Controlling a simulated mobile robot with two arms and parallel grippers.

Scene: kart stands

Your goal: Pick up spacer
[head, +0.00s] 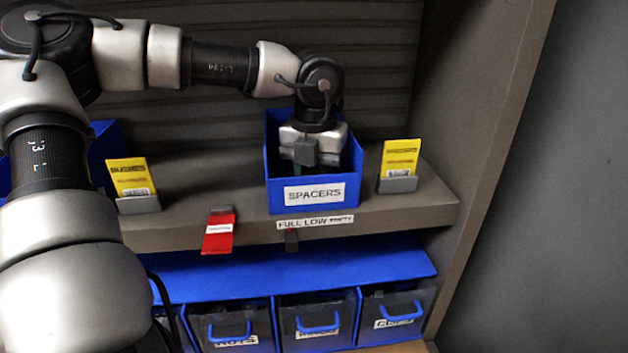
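A blue bin (272,190) with a white label reading SPACERS stands on the grey shelf. My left arm comes in from the left and reaches down into this bin from above. My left gripper (312,160) is inside the bin, with its body showing above the front wall. Its fingertips are hidden behind that wall, so I cannot tell whether it is open or shut. No spacer can be clearly made out; the bin's contents are hidden by the gripper and the front wall. My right gripper is not in view.
Yellow cards in grey holders stand left (131,178) and right (399,160) of the bin. A red tag (217,238) hangs at the shelf edge, beside a FULL/LOW/EMPTY strip (315,222). Blue-handled drawers (317,318) sit below. A grey side panel (490,150) bounds the right.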

